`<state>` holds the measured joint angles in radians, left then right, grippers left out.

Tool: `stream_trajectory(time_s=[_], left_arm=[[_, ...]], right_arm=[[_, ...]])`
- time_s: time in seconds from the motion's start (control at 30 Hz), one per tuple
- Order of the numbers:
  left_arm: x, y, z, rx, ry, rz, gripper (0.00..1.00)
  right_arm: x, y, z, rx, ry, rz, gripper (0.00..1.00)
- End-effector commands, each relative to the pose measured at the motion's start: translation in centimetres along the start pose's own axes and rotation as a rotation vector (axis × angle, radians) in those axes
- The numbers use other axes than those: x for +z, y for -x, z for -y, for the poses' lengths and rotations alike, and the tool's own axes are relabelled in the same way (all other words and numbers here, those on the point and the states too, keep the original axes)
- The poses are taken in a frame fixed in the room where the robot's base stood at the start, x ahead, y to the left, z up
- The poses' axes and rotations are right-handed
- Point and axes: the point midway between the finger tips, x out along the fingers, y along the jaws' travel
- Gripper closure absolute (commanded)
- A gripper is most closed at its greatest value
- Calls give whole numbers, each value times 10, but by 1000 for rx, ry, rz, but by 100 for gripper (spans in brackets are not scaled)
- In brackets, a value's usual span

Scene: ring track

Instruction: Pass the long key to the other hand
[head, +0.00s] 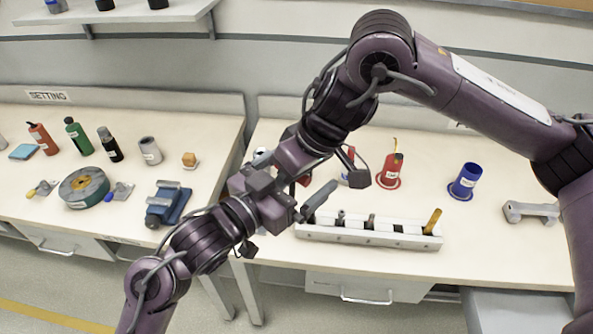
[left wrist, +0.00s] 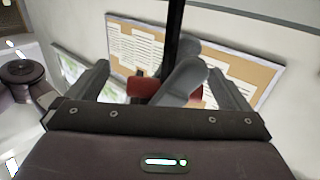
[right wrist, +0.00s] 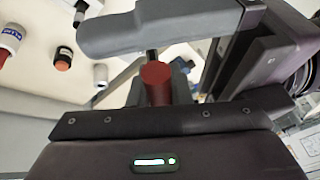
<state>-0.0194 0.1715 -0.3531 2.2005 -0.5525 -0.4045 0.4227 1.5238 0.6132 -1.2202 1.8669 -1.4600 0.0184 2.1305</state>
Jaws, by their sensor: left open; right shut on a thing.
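The long key (head: 304,180) is mostly hidden between my grippers in the head view; only a bit of red shows. In the right wrist view its red round part (right wrist: 157,84) sits between the fingers of my right gripper (right wrist: 158,92), which is shut on it. My left gripper (head: 292,186) is open around the same spot, its fingers spread. In the left wrist view the red part (left wrist: 144,88) and my right gripper's grey fingers lie between the open fingers of my left gripper (left wrist: 158,92). I cannot tell whether the left fingers touch the key.
Below the grippers, a white slotted rack (head: 330,236) holds several pieces, including a yellow-handled one (head: 433,221). A red container (head: 393,168), a blue container (head: 467,180) and a grey bracket (head: 531,212) stand to the right. The left bench holds bottles and a blue vise (head: 168,204).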

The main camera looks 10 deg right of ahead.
Motion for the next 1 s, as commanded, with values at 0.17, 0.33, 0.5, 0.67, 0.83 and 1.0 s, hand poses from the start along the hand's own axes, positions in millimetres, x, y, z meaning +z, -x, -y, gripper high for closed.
stream_trajectory(time_s=[0.17,0.33,0.5,0.67,0.83,1.0], left_arm=[[0,0,0,0,0,0,18],[0,0,-1,3,-1,-1,41],[0,0,-2,5,-1,-2,45],[0,0,-1,2,-1,-1,45],[0,0,0,1,0,-1,45],[0,0,0,0,0,-1,45]], right_arm=[[0,0,0,0,0,-1,100],[-1,0,0,0,0,-2,100],[-1,0,0,0,-1,-2,66],[0,0,0,0,0,-1,57],[0,1,0,0,0,-1,57],[-1,15,-1,4,0,-4,57]])
